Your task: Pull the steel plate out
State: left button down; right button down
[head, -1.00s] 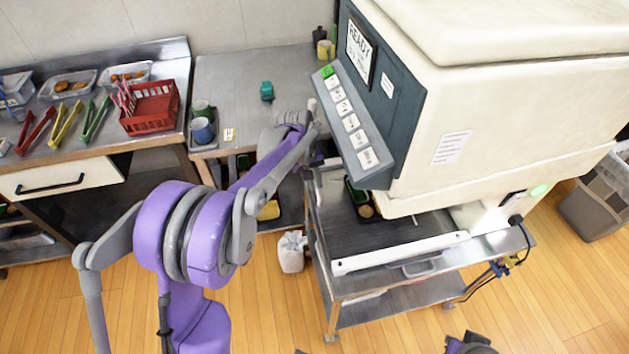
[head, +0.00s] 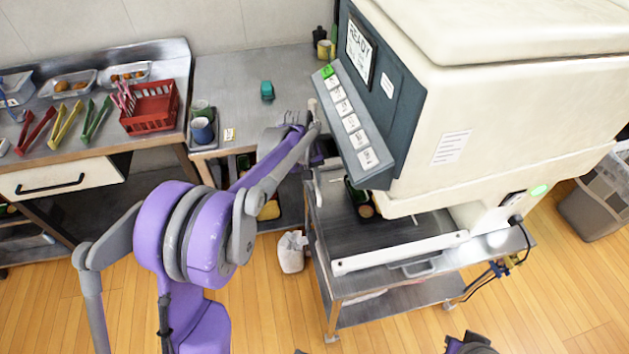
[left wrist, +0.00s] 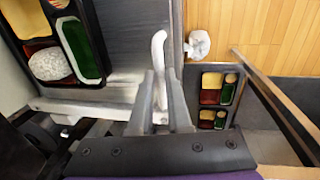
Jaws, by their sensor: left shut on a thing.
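The steel plate (head: 398,229) lies in the machine's opening, under its white body, in the head view. In the left wrist view, the plate (left wrist: 127,25) is a grey metal sheet with a pale curved handle (left wrist: 158,45) at its edge. A black bento tray (left wrist: 93,17) with food rests on it. My left gripper (left wrist: 164,92) has its two fingers closed around the lower part of this handle. My right gripper cannot be made out.
The large white machine (head: 520,110) stands on a metal cart (head: 385,312). A steel table (head: 235,85) adjoins it, with a teal object and cups. Bento trays (left wrist: 217,88) sit lower down beside the cart.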

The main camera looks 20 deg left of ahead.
pick_arm(q)
jog(key=s+a+b, duration=0.1)
jog(key=s+a, duration=1.4)
jog(key=a, duration=0.5)
jog(key=c, duration=0.9)
grip_release()
jog(key=shift+o, duration=0.2)
notch_tip(320, 180, up, 11)
jog(key=s+a+p, duration=0.1)
jog(key=shift+s+a+f, duration=0.15)
jog(key=shift+s+a, duration=0.05)
jog(key=shift+a, duration=0.1)
